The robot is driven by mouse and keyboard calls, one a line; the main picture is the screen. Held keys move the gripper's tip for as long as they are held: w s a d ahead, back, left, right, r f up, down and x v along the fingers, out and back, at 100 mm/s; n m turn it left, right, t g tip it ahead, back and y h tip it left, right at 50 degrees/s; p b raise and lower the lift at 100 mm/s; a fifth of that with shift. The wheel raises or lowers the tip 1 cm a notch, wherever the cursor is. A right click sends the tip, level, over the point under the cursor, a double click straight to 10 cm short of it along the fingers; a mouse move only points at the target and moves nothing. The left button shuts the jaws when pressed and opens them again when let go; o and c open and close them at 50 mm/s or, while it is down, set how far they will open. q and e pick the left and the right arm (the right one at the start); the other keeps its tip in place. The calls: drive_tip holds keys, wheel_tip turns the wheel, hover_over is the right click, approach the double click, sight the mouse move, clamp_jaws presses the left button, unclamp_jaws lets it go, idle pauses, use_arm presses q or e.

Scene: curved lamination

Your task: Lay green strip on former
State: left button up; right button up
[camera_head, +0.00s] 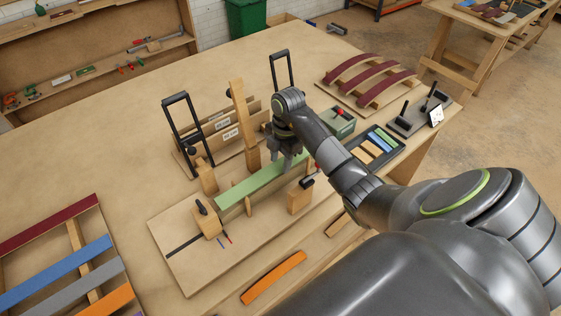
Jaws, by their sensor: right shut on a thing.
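The green strip (254,188) is long and flat and lies level across the upright wooden pegs of the former (183,256). The former is a light board with wooden blocks, dark clamps and a black line. I cannot tell whether the strip rests on the pegs or hangs just above them. My right gripper (287,163) points down over the strip's far right part and is shut on it. The strip's far end is partly hidden by the gripper. My left gripper is not in view.
A rack at left holds red (48,226), blue (55,272), grey and orange strips. An orange strip (273,278) lies at the front edge. Tall black-handled frames (183,125) stand behind the former.

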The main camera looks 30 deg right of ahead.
drive_tip(key=shift+f, duration=0.55)
drive_tip(key=shift+f, duration=0.15)
drive_tip(key=shift+f, duration=0.25)
drive_tip(key=o, duration=1)
drive_tip(key=shift+c, duration=0.2)
